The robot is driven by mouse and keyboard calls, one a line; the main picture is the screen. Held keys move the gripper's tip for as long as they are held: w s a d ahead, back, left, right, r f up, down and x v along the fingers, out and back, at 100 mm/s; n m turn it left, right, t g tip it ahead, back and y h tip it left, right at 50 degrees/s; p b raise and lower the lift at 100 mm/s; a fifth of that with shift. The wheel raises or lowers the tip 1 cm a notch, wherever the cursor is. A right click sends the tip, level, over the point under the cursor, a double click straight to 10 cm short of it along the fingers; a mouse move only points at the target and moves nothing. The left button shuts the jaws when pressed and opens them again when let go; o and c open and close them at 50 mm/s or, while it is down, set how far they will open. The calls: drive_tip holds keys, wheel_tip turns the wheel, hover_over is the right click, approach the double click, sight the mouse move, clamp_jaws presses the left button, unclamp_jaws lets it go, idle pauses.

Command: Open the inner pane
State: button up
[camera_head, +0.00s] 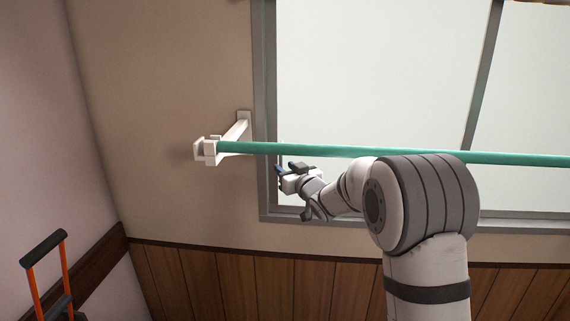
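The window fills the upper right of the head view. A large pale pane (380,75) sits in its left part, with a grey upright (484,85) at its right side. I cannot tell which pane is the inner one. The outer window frame (264,95) is grey, and no gap shows along its left side. My gripper (280,177) is at the lower left corner of the pane, close to the left frame and just below the green pole. Its fingertips are small and dark, so their opening and any contact are unclear.
A green pole (330,151) runs across the window in front of the panes. A white wall bracket (225,141) holds its left end. Wood panelling (230,285) lies below. An orange-framed object with a dark handle (45,250) stands at the lower left.

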drive_tip(key=shift+w+a, duration=0.4)
drive_tip(key=shift+w, duration=0.15)
drive_tip(key=shift+c, duration=0.5)
clamp_jaws()
drive_tip(key=shift+d, duration=0.1)
